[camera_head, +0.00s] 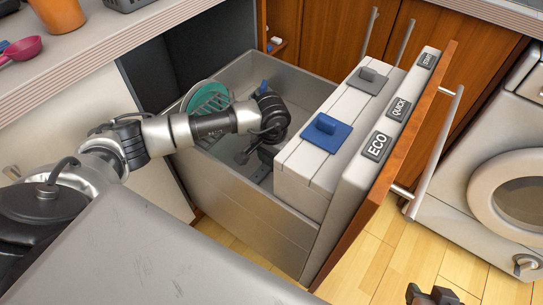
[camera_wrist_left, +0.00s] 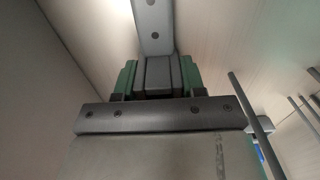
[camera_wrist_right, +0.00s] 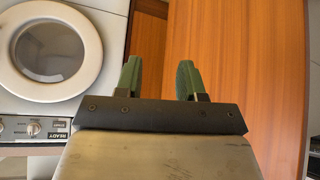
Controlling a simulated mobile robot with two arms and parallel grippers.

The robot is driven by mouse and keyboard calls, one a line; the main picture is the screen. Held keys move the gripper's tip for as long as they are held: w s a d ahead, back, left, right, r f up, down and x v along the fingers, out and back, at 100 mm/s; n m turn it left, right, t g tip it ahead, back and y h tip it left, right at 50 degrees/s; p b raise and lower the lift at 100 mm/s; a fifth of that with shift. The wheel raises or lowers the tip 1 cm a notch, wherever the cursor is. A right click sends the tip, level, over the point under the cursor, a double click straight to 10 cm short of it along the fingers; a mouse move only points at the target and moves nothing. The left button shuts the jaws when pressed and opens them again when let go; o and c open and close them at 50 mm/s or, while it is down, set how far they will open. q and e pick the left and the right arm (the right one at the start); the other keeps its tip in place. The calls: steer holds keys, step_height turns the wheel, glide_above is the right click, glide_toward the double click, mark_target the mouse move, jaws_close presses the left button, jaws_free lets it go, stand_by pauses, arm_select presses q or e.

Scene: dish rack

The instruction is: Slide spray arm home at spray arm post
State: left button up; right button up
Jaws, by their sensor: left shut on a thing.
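My left gripper (camera_wrist_left: 157,76) is shut on the grey spray arm (camera_wrist_left: 153,25), a flat bar with dark round holes that stretches away from the fingers in the left wrist view. In the head view my left gripper (camera_head: 264,150) points down inside the open dishwasher drawer (camera_head: 243,195); a dark grey piece, likely part of the spray arm, shows beside it. I cannot make out the spray arm post; whether the spray arm touches it cannot be told. My right gripper (camera_wrist_right: 158,82) is open and empty, and shows at the bottom edge of the head view (camera_head: 432,296).
A teal plate (camera_head: 207,98) stands in a rack at the drawer's back left. The drawer front has ECO (camera_head: 376,145), QUICK and START buttons. Blue (camera_head: 326,132) and grey (camera_head: 367,80) lids sit on the white compartments. A washing machine (camera_head: 490,185) stands at right.

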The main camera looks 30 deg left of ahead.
steer(key=shift+w+r, duration=0.1)
steer(key=shift+w, duration=0.05)
arm_select(q)
steer(key=o, duration=1)
arm_select(e)
steer(key=shift+a, duration=0.1)
arm_select(q)
step_height(320, 180, up, 10)
steer(key=shift+f+p, duration=0.1)
steer(key=shift+p, duration=0.9)
steer(key=shift+r, duration=0.5)
arm_select(e)
steer(key=s+d+f+g+h, duration=0.1)
steer(key=s+d+g, duration=0.1)
steer(key=s+g, duration=0.2)
steer(key=shift+s, duration=1.05)
